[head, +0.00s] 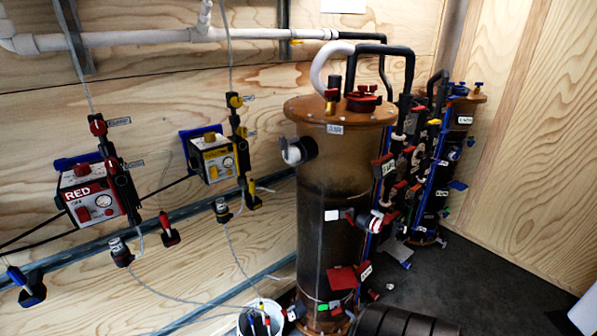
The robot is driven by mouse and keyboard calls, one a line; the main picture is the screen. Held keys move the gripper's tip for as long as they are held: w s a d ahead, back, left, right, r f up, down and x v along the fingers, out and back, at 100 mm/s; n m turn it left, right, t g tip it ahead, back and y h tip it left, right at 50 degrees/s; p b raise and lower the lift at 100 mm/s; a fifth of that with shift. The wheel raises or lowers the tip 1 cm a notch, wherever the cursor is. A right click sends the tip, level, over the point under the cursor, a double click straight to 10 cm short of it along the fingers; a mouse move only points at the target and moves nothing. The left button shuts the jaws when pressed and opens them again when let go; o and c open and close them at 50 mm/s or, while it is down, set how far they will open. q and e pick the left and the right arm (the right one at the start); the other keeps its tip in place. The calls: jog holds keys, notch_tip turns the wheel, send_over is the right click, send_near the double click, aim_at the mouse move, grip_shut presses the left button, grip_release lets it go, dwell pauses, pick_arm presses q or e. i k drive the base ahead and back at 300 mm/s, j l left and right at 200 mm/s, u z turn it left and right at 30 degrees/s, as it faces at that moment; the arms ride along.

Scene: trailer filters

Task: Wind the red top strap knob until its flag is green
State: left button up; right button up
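Neither of my grippers shows in the head view. I cannot tell for certain which part is the red top strap knob. The box marked RED (88,200) is on the wood wall at the left, with a dark strap (40,229) running from its left side. A red-and-black handle (168,230) hangs right of the box. The large brown filter tank (330,200) in the middle carries a dark red knob (362,102) on its lid. A red plate (341,278) and a small green piece (322,307) show low on the tank. No flag is clearly readable as the knob's.
A yellow-marked box (215,160) is on the wall between the red box and tank. A second tank (440,170) stands behind at right, with crowded valves between the tanks. A white bucket (258,322) with hoses stands low in front. Dark floor (500,300) is open at right.

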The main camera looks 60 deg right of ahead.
aim_at(348, 215)
jog(key=k+l+z, duration=0.1)
jog(key=z, duration=2)
